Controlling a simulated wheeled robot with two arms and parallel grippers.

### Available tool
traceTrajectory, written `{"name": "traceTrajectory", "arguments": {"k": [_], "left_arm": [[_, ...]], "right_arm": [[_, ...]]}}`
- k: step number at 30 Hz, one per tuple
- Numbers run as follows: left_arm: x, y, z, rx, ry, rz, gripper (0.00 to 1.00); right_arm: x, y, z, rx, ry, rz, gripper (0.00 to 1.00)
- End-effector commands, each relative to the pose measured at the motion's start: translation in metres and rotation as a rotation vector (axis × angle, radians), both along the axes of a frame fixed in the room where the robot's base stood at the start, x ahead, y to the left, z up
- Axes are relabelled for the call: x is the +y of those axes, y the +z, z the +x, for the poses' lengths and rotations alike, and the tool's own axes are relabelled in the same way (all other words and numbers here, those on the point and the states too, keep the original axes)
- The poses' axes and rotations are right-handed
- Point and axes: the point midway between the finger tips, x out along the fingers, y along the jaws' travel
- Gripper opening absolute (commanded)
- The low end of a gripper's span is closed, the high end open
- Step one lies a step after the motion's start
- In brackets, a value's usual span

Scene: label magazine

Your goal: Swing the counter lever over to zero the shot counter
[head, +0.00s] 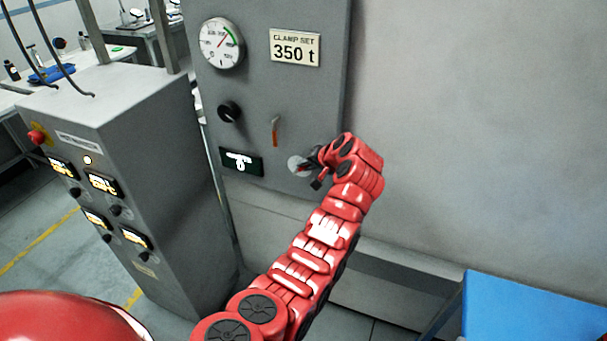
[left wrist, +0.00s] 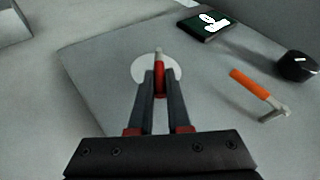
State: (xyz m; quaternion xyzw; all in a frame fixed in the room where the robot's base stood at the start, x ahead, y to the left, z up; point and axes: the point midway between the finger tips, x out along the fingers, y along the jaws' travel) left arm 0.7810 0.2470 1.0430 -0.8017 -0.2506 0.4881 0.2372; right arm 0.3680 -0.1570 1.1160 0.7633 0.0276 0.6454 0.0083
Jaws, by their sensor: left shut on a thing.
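A small red lever with a pale tip (left wrist: 159,55) stands on a round white disc (head: 295,163) on the grey machine panel. The disc also shows in the left wrist view (left wrist: 139,70). My left gripper (left wrist: 159,82) is shut on this lever, one finger on each side. In the head view the gripper (head: 310,168) reaches the disc from the right, and its wrist hides most of the lever. The dark shot counter (head: 241,163) sits to the left of the disc; it shows what looks like a single white 0. My right gripper is not in view.
An orange-handled lever (head: 275,131) hangs above the counter and disc. A black knob (head: 229,111), a round gauge (head: 222,43) and a "350 t" clamp plate (head: 295,48) are higher up. A grey control cabinet (head: 150,150) stands left; a blue surface (head: 535,308) is lower right.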

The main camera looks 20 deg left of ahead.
Motion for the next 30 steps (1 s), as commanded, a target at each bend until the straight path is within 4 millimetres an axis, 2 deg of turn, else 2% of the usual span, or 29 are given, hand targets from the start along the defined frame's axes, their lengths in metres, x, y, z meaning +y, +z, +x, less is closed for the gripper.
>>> {"name": "traceTrajectory", "arguments": {"k": [1,3,12,30], "left_arm": [[-0.005,-0.010,0.000,0.001,-0.003,0.035,0.00],[-0.007,-0.011,0.000,0.001,-0.003,0.084,0.00],[-0.011,-0.014,0.000,-0.004,-0.003,0.224,0.00],[-0.011,-0.012,0.000,-0.007,0.000,0.269,0.00]], "right_arm": [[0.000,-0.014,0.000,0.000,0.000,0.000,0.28],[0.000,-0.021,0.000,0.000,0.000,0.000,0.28],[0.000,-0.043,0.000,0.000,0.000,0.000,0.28],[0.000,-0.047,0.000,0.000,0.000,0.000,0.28]]}}
